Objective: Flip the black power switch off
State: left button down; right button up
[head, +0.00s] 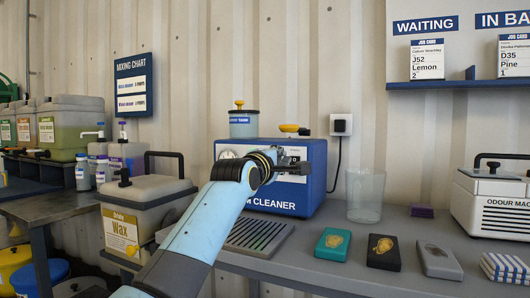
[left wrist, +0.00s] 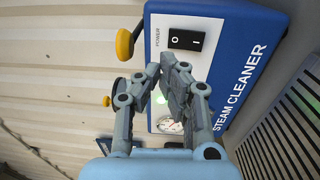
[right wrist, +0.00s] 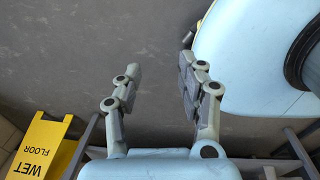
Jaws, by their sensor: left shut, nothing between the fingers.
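The black power switch (left wrist: 186,40) shows in the left wrist view on the white panel of the blue steam cleaner (left wrist: 245,55). It is marked O and I, beside the word POWER; which side is pressed in I cannot tell. In the head view the steam cleaner (head: 313,187) stands on the bench against the wall, and my gripper covers much of its front panel. My left gripper (head: 298,168) is shut and empty in front of that panel. Its fingertips (left wrist: 165,62) appear close to the switch; contact is unclear. My right gripper (right wrist: 162,65) is open and empty above grey floor.
The Wax container (head: 148,205) is left. A wet-floor sign (right wrist: 40,147) is near my right gripper.

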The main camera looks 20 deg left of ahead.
pick_arm(q)
jog(key=s, duration=0.6)
jog(key=shift+s+r+p, duration=0.2)
jog(key=shift+s+p, duration=0.15)
jog(key=shift+p, duration=0.05)
pick_arm(e)
jog(key=shift+w+a+r, duration=0.1)
jog(key=shift+w+r, duration=0.4)
jog(key=shift+w, duration=0.25)
pick_arm(q)
jog(key=shift+a, duration=0.1)
